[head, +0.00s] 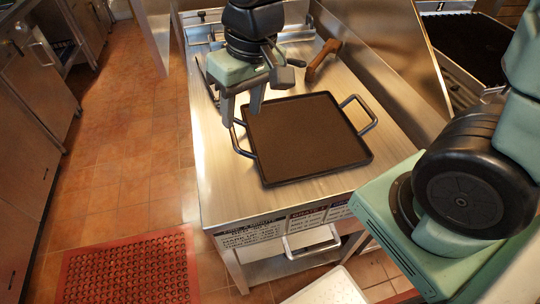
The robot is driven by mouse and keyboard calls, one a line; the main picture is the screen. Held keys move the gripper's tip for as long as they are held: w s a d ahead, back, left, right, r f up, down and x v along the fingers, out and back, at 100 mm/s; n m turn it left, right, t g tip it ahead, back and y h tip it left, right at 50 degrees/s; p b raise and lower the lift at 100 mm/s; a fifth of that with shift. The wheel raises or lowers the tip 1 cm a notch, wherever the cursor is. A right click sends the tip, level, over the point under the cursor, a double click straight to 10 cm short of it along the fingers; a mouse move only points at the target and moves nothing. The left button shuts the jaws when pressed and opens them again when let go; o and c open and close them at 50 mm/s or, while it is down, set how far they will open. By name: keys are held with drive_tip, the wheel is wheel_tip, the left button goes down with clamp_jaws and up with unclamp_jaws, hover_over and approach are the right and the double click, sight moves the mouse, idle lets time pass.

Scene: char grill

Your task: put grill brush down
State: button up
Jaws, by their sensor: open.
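A brown wooden-handled object that looks like the grill brush (322,60) lies on the steel counter behind the dark pan, in the head view. My gripper (242,112) is to the left of it and nearer, over the pan's left edge, pointing down with its fingers apart. I see nothing held between the fingers. The brush is apart from the gripper. My wrist hides part of the counter's back left.
A dark square pan (308,138) with two metal side handles lies on the steel counter (215,185). A slanted steel panel (385,50) borders the right side. A red perforated mat (130,270) lies on the tiled floor.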

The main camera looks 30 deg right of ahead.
drive_tip(key=s+a+n+g+h, duration=0.1)
drive_tip(key=s+n, duration=0.4)
drive_tip(key=s, duration=0.7)
drive_tip(key=shift+a+f, duration=0.3)
drive_tip(key=shift+o, duration=0.2)
